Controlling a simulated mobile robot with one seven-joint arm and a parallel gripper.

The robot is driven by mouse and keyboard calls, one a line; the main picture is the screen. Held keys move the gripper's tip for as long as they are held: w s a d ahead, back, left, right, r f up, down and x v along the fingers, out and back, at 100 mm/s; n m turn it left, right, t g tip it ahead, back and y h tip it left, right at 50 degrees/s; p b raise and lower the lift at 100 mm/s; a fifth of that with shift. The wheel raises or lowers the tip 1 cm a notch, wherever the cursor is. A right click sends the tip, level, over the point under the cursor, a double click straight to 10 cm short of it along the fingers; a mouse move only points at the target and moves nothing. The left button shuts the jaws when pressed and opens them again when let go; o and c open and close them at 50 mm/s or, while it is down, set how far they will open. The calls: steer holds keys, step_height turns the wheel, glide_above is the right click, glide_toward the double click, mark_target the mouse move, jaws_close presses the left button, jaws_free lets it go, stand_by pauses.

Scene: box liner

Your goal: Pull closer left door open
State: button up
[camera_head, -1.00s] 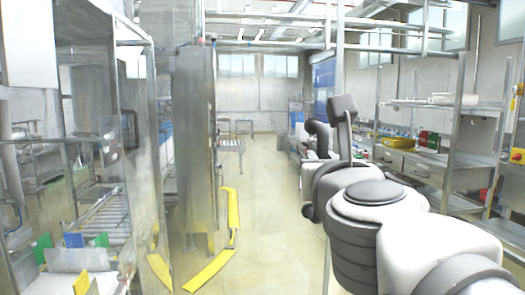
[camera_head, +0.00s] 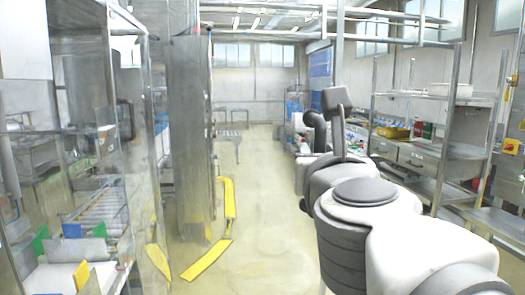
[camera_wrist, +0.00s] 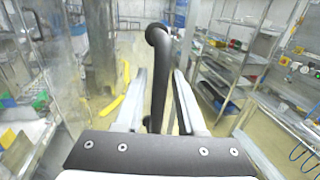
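A see-through door panel (camera_head: 137,190) in a metal frame stands at the near left in the head view. It looks upright, and I cannot tell whether it is ajar. A dark fitting (camera_head: 126,120) shows by it, perhaps a handle. Clear panels also show at the left of the wrist view (camera_wrist: 50,60).
A tall metal column (camera_head: 190,130) stands beyond the door, with yellow floor guards (camera_head: 207,261) at its foot. Shelves (camera_head: 440,150) line the right side. Colored dividers (camera_head: 72,231) and a roller conveyor (camera_head: 100,208) are inside the left enclosure. The middle aisle floor (camera_head: 262,190) is clear.

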steer(key=shift+o, duration=0.7)
steer(key=shift+s, duration=0.1)
steer(key=s+a+p, duration=0.1)
steer(key=s+p, duration=0.4)
steer(key=s, duration=1.2)
steer(key=shift+a, duration=0.4)
